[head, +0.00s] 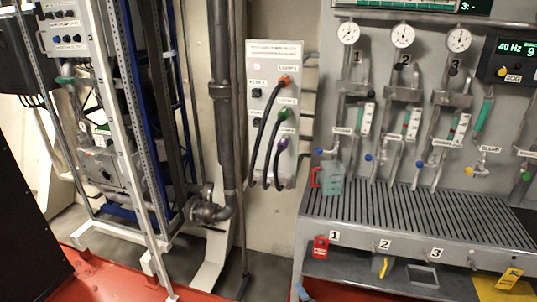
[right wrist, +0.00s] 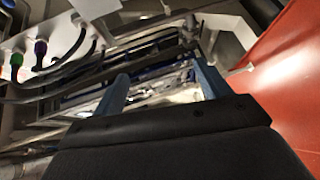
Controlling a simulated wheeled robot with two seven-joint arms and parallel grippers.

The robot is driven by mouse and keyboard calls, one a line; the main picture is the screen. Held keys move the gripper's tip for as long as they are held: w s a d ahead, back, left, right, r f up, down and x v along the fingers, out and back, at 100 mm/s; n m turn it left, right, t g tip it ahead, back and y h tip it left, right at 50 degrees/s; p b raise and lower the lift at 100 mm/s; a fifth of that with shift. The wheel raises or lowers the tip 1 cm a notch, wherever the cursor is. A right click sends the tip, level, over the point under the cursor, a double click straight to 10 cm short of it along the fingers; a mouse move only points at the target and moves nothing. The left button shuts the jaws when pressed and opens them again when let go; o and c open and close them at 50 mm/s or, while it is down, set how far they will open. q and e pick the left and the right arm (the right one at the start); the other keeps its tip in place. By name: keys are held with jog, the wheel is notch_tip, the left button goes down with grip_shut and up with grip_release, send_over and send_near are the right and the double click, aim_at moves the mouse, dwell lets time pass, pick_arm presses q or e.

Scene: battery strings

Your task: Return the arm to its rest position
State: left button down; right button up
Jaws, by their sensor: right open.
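My right gripper (right wrist: 158,75) shows in the right wrist view with its two blue fingers spread apart and nothing between them. Past the fingers are blurred frame parts, and a white panel box with dark cables (right wrist: 50,40) is at the upper left. In the head view a small blue tip (head: 302,291) shows at the bottom edge; it looks like one of my right gripper's fingers, but too little shows to be sure. My left gripper is in neither view.
A grey bench with a slatted top (head: 400,208) stands at the right, with gauges and valves above it. A box with cables (head: 258,75) hangs on the wall. A metal frame (head: 125,130) stands at the left. Red floor (head: 100,278) lies in front.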

jog(key=s+d+f+m+g+h, duration=0.2)
jog(key=s+d+f+m+g, duration=0.1)
jog(key=s+f+m, duration=0.4)
jog(key=s+d+f+m+g+h, duration=0.35)
jog(key=s+f, duration=0.25)
jog(key=f, duration=0.3)
jog(key=s+f+m+g, duration=0.4)
jog(key=s+f, duration=0.1)
jog(key=s, duration=0.6)
jog(key=s+f+m+g+y, duration=0.1)
jog(key=s+f+m+g, duration=0.2)
jog(key=s, duration=0.9)
notch_tip(320, 180, down, 4)
jog(key=shift+d+r+m+g, duration=0.25)
jog(key=shift+m+g, duration=0.1)
jog(key=shift+m, duration=0.3)
jog(key=shift+a, duration=0.1)
